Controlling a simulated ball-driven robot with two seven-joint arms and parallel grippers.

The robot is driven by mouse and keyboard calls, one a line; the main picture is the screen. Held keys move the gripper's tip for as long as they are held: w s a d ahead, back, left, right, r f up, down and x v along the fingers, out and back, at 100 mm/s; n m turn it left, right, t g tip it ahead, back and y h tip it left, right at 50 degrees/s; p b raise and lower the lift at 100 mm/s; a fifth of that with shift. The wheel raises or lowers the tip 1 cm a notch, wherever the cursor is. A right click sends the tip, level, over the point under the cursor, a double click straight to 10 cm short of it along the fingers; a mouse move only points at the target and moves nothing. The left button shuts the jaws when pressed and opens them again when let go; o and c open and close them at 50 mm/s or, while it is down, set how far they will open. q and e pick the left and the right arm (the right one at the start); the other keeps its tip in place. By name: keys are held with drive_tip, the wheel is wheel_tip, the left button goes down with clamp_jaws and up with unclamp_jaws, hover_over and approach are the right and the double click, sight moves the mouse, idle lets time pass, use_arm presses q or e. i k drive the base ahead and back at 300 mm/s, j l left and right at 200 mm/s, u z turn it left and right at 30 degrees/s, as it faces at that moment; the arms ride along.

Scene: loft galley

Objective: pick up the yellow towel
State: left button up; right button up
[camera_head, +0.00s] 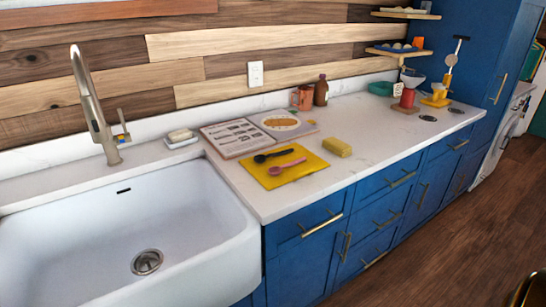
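A flat yellow cloth, which looks like the yellow towel (308,164), lies on the white counter just right of the sink. A black spoon (273,155) and a pink spoon (287,166) lie on top of it and cover part of it. A small yellow block like a sponge (337,147) lies on the counter to its right, apart from it.
An open book (232,138) lies behind the towel. A white sink (190,215) with a tall faucet (93,105) is at left. A mug (302,97) and brown bottle (321,90) stand at the back. The counter front right of the towel is clear.

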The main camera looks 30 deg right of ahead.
sight(337, 147)
drive_tip(key=l+z, duration=0.1)
drive_tip(key=z, duration=1.4)
drive_tip(key=i+j, duration=0.05)
